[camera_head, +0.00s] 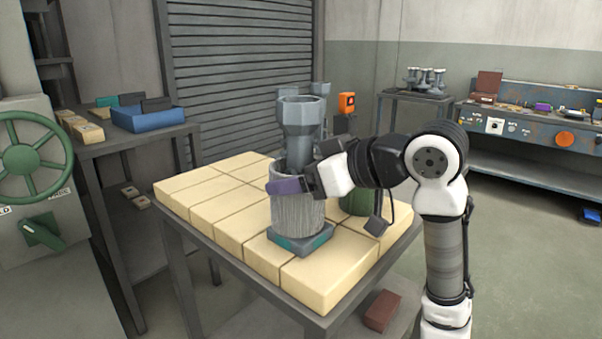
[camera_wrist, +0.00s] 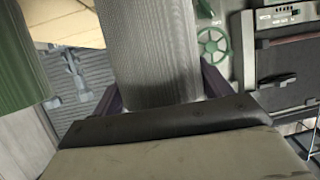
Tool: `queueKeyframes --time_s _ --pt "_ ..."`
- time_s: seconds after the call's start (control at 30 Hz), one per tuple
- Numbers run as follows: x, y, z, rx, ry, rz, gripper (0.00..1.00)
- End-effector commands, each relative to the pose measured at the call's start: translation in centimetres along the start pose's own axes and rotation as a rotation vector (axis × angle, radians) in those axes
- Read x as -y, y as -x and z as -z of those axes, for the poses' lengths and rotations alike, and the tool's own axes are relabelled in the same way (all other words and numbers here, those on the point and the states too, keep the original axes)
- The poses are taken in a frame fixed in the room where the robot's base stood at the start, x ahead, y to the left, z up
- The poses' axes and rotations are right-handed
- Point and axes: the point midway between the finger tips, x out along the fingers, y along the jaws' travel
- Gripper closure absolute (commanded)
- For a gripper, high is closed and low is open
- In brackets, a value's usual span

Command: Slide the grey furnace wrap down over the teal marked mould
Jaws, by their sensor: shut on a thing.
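The grey furnace wrap (camera_head: 298,216) is a ribbed upright sleeve. It stands around the lower part of the grey mould (camera_head: 301,118), whose stem and wide faceted top rise out of it. The mould's square base (camera_head: 302,245) has teal marks, and the wrap's lower edge is at or very close to it; I cannot tell if they touch. My gripper (camera_head: 287,187), with purple fingers, is shut on the wrap near its upper rim. In the wrist view the wrap (camera_wrist: 152,50) lies between the two fingers. The mould inside the wrap is hidden.
A green cylinder (camera_head: 356,203) stands behind my gripper at the right; it also shows in the wrist view (camera_wrist: 22,62). Cream blocks (camera_head: 208,194) cover the table. A side table with a blue tray (camera_head: 147,118) and a green handwheel (camera_head: 22,159) are at the left.

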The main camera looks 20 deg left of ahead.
Motion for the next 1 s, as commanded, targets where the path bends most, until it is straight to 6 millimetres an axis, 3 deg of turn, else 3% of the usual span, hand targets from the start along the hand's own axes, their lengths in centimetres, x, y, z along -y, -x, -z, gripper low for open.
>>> queueKeyframes --time_s 0.87,0.9,1.0 --pt "-0.02 0.52 -0.18 -0.001 0.001 0.0 0.45" --pt "-0.03 0.52 -0.18 -0.001 0.0 0.0 0.17" --pt "-0.03 0.52 -0.18 -0.001 0.0 0.0 0.04"
